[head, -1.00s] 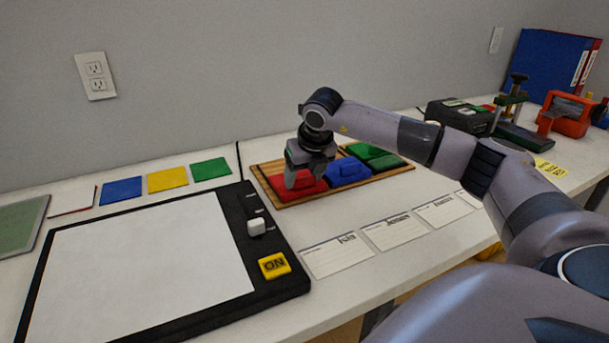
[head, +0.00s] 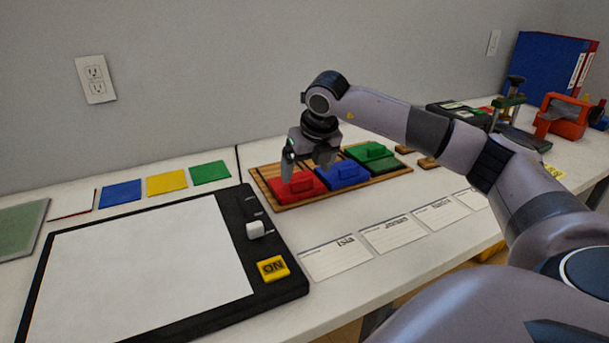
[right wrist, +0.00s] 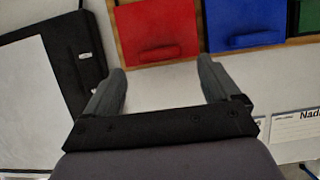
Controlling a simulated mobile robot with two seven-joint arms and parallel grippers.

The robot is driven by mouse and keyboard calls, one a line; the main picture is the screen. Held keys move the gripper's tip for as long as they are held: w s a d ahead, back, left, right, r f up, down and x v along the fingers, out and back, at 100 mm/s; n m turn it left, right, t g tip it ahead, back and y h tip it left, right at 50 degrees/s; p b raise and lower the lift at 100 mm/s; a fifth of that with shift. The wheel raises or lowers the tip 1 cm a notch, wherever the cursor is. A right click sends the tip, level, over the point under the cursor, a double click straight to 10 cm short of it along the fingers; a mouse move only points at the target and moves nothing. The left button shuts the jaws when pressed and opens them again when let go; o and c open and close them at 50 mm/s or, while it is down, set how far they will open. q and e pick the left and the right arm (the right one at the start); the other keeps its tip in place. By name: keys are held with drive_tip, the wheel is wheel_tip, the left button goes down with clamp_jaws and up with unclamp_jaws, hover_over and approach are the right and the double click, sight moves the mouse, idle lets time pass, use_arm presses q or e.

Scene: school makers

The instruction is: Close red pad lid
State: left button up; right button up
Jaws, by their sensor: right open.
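The red pad (head: 297,187) sits at the left end of a wooden tray (head: 268,186). Its red lid lies down over it, with a raised handle bar on top, and it also shows in the right wrist view (right wrist: 155,32). My right gripper (head: 307,172) is open and empty, above the red pad and the near edge of the blue pad (head: 343,174). In the right wrist view its two fingers (right wrist: 165,82) are spread apart, with the red pad ahead of them. Whether the fingers touch anything is unclear. My left gripper is not in view.
A green pad (head: 370,152) sits at the tray's right end. A black board with white paper (head: 150,255) and a yellow ON button (head: 272,268) lies to the left. White name cards (head: 335,257) line the front. A wall stands behind.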

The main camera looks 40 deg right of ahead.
drive_tip(key=shift+v, duration=1.45)
